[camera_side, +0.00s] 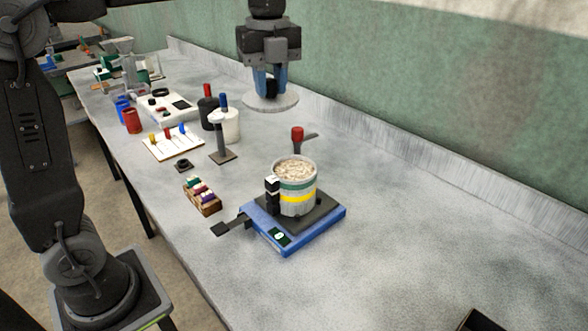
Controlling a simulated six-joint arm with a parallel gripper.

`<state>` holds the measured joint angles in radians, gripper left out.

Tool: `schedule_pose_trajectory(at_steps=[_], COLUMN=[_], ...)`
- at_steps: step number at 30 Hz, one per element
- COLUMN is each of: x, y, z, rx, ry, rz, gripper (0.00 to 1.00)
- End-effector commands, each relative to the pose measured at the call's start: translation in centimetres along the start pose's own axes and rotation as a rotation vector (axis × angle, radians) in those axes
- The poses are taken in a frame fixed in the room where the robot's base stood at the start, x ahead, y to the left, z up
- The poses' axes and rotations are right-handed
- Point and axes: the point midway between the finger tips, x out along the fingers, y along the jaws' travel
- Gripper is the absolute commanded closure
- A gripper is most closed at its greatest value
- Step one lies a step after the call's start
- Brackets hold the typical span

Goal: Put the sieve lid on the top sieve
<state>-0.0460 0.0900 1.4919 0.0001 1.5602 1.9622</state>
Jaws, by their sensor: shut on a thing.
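My gripper (270,86) is at the top middle of the side view. Its blue fingers point down and are shut on the dark knob of the sieve lid (285,104), a flat light-grey disc. The lid hangs in the air, roughly level. The sieve stack (297,203) stands upright below it and nearer the camera. It has green and yellow bands, and the top sieve (295,171) is open and filled with pale grain. The lid is apart from the stack.
The stack stands on a blue scale-like base (336,216) with a small display and a dark side handle. A red-knobbed lever (297,134) is behind it. A small stand, bottles (207,112), a rack (202,196) and a white board (173,142) are at left. The right of the table is mostly clear.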

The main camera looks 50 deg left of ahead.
Motion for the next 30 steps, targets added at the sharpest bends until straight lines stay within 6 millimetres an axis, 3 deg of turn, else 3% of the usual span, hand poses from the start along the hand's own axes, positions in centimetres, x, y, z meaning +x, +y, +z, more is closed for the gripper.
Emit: schedule_pose_trajectory(at_steps=[1, 3, 9, 12, 23, 30], x=[0.0, 0.0, 0.0, 0.3, 5.0, 7.7], y=[0.5, 1.1, 2.8, 3.5, 3.1, 0.1], z=[2.2, 4.4, 9.0, 10.3, 9.8, 6.9], rx=[-0.011, -0.008, 0.000, 0.005, 0.010, 0.015], ry=[0.000, 0.000, 0.000, 0.001, 0.001, 0.002], rz=[0.000, -0.001, -0.001, 0.001, 0.000, 0.002], gripper=[1.00, 1.00, 1.00, 1.00, 1.00, 1.00])
